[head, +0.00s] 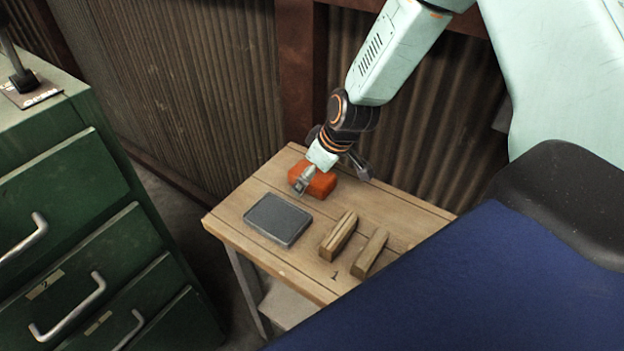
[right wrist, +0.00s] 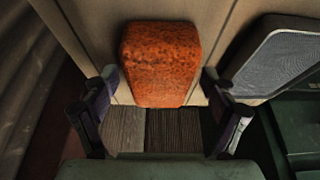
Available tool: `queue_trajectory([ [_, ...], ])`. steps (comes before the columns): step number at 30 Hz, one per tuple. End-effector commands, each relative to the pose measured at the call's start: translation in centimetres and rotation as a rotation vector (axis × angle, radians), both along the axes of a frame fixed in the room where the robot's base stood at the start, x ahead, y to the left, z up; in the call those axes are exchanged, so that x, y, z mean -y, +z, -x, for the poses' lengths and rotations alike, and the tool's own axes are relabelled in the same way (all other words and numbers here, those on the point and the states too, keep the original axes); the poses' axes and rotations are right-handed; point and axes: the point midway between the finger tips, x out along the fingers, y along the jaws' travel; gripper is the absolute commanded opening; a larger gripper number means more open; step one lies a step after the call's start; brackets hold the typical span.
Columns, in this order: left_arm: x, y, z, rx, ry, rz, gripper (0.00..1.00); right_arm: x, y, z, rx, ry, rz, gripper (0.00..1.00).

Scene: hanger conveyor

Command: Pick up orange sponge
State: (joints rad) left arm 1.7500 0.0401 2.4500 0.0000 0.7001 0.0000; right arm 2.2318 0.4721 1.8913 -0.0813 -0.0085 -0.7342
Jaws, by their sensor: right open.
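The orange sponge (head: 318,182) lies on the wooden table (head: 275,262) near its back edge. In the right wrist view the sponge (right wrist: 161,63) sits centred ahead of the fingers. My right gripper (head: 322,172) is over the sponge in the head view and hides part of it. In the right wrist view my right gripper (right wrist: 162,118) is open, with one finger at each side and the sponge's near end close to the gap between them. I cannot tell whether the fingers touch it. My left gripper is in neither view.
A dark grey flat block (head: 278,219) lies in front of the sponge on the table. Two wooden blocks (head: 338,236) (head: 370,253) lie to its right. A green drawer cabinet (head: 90,230) stands at the left. A corrugated wall (head: 190,90) stands behind the table.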

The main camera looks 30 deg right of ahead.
Motion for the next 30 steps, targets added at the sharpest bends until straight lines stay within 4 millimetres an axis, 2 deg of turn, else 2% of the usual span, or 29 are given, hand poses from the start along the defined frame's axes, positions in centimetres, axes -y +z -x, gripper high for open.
queue_trajectory([
  [10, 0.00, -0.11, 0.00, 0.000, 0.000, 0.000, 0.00, -0.01, -0.11, 0.01, 0.000, 0.000, 0.000, 0.84],
  [27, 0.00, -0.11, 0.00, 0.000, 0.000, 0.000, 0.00, -0.01, -0.11, 0.01, 0.000, 0.000, 0.000, 0.36],
  [30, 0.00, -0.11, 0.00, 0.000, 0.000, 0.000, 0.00, -0.02, -0.12, 0.01, 0.000, 0.000, 0.000, 0.36],
])
